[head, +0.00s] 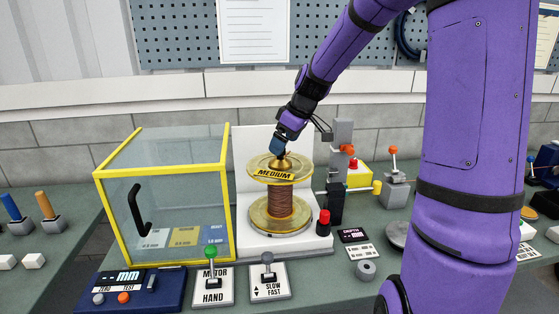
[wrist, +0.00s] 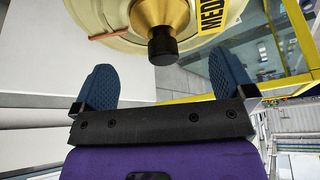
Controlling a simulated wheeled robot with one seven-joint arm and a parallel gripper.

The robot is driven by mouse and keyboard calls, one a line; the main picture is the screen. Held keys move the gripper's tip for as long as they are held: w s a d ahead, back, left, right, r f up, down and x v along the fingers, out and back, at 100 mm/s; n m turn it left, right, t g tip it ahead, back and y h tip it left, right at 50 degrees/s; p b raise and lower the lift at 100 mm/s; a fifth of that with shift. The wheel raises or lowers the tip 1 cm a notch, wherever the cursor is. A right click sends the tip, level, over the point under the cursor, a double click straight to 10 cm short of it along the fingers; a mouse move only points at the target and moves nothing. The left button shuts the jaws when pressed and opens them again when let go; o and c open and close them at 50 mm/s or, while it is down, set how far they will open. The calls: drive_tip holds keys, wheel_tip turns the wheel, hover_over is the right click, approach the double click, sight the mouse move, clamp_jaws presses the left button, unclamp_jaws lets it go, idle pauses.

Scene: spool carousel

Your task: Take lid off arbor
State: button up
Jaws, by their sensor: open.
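A brass conical lid (wrist: 160,12) with a black knob (wrist: 162,46) sits on top of the arbor, above the copper-wound spool (head: 282,203). The spool's upper flange (head: 266,172) carries a yellow MEDIUM label. My gripper (head: 279,148) is just above the lid in the head view and hides the knob there. In the wrist view my gripper (wrist: 162,66) is open, with one blue finger on each side of the knob. Gaps show between both fingers and the knob. The arbor's shaft is hidden inside the spool.
A clear guard box with a yellow frame (head: 232,190) stands close left of the spool. Levers (head: 212,285) line the front. Room is free above the spool.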

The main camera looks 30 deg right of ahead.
drive_tip(key=shift+x, duration=2.6)
drive_tip(key=shift+s+a, duration=0.1)
drive_tip(key=shift+a, duration=0.05)
drive_tip(key=c, duration=1.1)
drive_tip(key=shift+r, duration=0.1)
drive_tip(key=shift+r, duration=0.75)
wheel_tip(320, 180, up, 2)
drive_tip(key=shift+r, duration=0.1)
drive_tip(key=shift+s+d+r, duration=0.15)
drive_tip(key=shift+s+d, duration=0.05)
drive_tip(key=shift+s, duration=2.5)
drive_tip(key=shift+s+d+r, duration=0.15)
drive_tip(key=shift+s+d, duration=0.1)
drive_tip(key=shift+s, duration=2.4)
drive_tip(key=shift+s+d+r, duration=0.15)
drive_tip(key=shift+s+d, duration=0.05)
drive_tip(key=shift+s, duration=2.5)
